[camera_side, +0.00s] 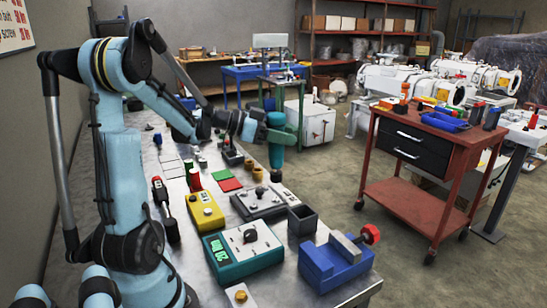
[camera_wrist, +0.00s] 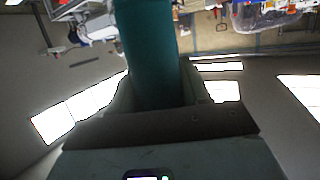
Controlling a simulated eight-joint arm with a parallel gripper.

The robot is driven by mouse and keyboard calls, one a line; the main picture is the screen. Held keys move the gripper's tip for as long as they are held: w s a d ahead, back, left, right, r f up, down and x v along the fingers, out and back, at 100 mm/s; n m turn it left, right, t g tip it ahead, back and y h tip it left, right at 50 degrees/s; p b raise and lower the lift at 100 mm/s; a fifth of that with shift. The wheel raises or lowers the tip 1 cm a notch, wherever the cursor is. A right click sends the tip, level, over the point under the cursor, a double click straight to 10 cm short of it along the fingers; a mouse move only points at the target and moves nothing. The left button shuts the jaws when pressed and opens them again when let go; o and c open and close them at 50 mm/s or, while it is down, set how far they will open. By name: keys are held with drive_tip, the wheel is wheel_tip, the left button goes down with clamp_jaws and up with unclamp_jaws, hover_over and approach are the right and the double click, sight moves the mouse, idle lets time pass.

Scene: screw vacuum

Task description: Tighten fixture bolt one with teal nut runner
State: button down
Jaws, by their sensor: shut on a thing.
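My gripper (camera_side: 265,128) is shut on the teal nut runner (camera_side: 277,152), which hangs roughly upright over the far right part of the bench. In the wrist view the teal body of the nut runner (camera_wrist: 147,50) stands between my jaws. A grey plate (camera_side: 243,208) with dark knobs lies on the bench in front of the nut runner. I cannot tell which part is fixture bolt one.
A yellow box (camera_side: 206,212), a teal-green box (camera_side: 243,262), an open dark bin (camera_side: 302,220) and a blue vise (camera_side: 335,268) crowd the near bench. A red cart (camera_side: 430,150) stands apart to the right.

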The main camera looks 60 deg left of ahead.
sight(282, 159)
drive_tip(key=shift+f, duration=0.1)
drive_tip(key=shift+f, duration=3.5)
idle(2.5)
drive_tip(key=shift+r, duration=0.15)
idle(0.3)
drive_tip(key=shift+r, duration=2.4)
